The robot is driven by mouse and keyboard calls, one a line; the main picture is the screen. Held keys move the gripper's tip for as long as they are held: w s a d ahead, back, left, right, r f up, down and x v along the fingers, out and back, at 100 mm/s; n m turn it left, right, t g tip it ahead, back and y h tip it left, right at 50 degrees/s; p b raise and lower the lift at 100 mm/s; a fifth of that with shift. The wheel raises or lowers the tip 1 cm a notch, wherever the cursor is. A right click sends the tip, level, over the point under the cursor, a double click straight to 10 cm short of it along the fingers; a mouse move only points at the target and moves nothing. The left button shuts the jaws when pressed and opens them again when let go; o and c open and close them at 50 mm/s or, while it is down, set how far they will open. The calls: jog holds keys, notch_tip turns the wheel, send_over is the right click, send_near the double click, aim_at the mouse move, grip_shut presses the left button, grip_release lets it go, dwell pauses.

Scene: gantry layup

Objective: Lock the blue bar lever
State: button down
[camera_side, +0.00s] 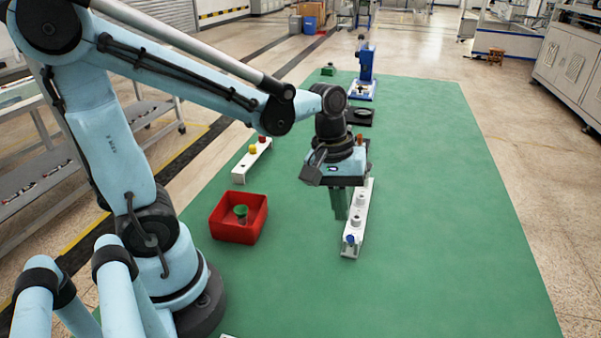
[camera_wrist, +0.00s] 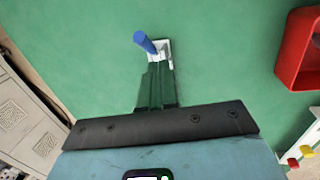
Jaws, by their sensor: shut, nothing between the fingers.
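The blue lever (camera_side: 350,240) is at the near end of a long white bar (camera_side: 352,250) on the green mat. In the wrist view, the blue lever (camera_wrist: 145,42) looks like a short round handle leaning up and left from the bar's white end (camera_wrist: 162,50). My gripper (camera_side: 341,216) points down beside the bar, on its left in the side view, with its green fingers together and empty. In the wrist view, my gripper (camera_wrist: 160,66) is just below the lever and hides most of the bar. Whether it touches the bar I cannot tell.
A red box (camera_side: 225,228) holding a green piece (camera_side: 241,213) stands left of the bar. A second white bar (camera_side: 241,171) has yellow and red knobs. A black tray (camera_side: 361,117) and a blue stand (camera_side: 366,68) are farther back. The mat (camera_side: 450,210) is clear on the right.

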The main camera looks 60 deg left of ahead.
jog(key=shift+d+f, duration=0.5)
jog(key=shift+d, duration=0.25)
